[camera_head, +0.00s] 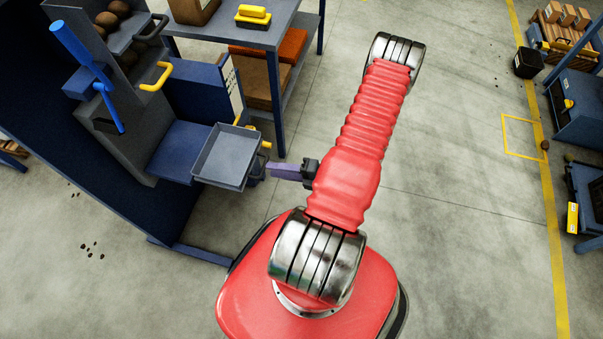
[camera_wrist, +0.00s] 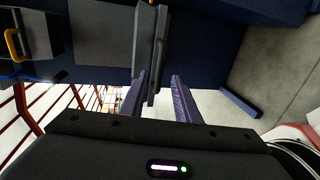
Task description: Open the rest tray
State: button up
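A shallow grey tray (camera_head: 224,156) sticks out from the front of the dark blue machine in the head view; I take it for the rest tray. Its front has a dark grey bar (camera_head: 257,171), like a handle. My gripper (camera_head: 270,169), with purple fingers, is at this front side. In the wrist view the grey tray (camera_wrist: 142,45) appears edge-on, with the bar along its right side. My gripper (camera_wrist: 159,75) is open there, with the tray's near end in line between the fingers. Whether they touch it, I cannot tell.
The machine has a blue lever (camera_head: 88,76) and a yellow handle (camera_head: 156,77) above the tray. A blue bench (camera_head: 272,37) with a yellow-topped box (camera_head: 252,16) stands behind. The floor right of my arm is mostly clear.

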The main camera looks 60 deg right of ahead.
jog(key=v, duration=0.8)
jog(key=shift+s, duration=0.3)
dwell(0.5)
